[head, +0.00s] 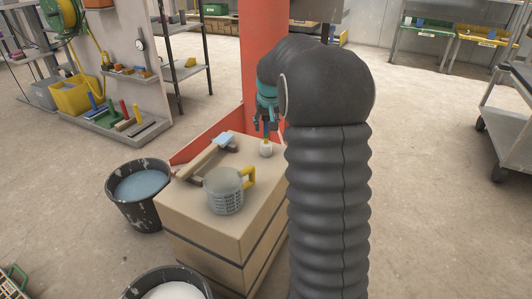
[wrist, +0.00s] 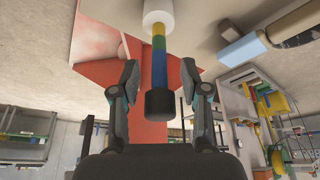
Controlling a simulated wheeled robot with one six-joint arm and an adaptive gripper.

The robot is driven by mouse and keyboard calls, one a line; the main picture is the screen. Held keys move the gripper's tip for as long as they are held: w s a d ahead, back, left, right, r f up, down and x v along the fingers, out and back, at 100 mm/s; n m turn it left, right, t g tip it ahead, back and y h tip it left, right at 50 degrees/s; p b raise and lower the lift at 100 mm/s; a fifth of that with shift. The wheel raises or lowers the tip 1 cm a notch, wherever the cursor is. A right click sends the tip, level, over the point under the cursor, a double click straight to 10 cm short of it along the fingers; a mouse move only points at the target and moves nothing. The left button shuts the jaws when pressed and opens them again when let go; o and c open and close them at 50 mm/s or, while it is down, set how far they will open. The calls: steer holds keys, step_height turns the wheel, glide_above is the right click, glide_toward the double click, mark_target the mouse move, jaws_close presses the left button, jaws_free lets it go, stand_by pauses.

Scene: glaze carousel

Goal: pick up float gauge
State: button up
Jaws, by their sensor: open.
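The float gauge has a white float (wrist: 158,13) and a stem (wrist: 159,55) banded in yellow, green and blue with a black end. In the head view its white float (head: 266,150) stands on the far end of the cardboard-coloured box (head: 190,215), with the stem upright and partly hidden by my gripper. My gripper (head: 266,124) is just above it, pointing down. In the wrist view my gripper (wrist: 158,68) is open, with one finger on each side of the stem. Gaps show between the fingers and the stem.
A grey perforated cup with a yellow handle (head: 224,192) and a tool with a light blue block (head: 222,139) share the box top. A black bucket of bluish liquid (head: 140,190) stands left. A red column (head: 262,60) rises behind. Open floor lies to the right.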

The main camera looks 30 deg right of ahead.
steer(key=shift+w+f, duration=0.15)
steer(key=shift+f, duration=0.2)
jaws_close()
steer(key=shift+r, duration=0.2)
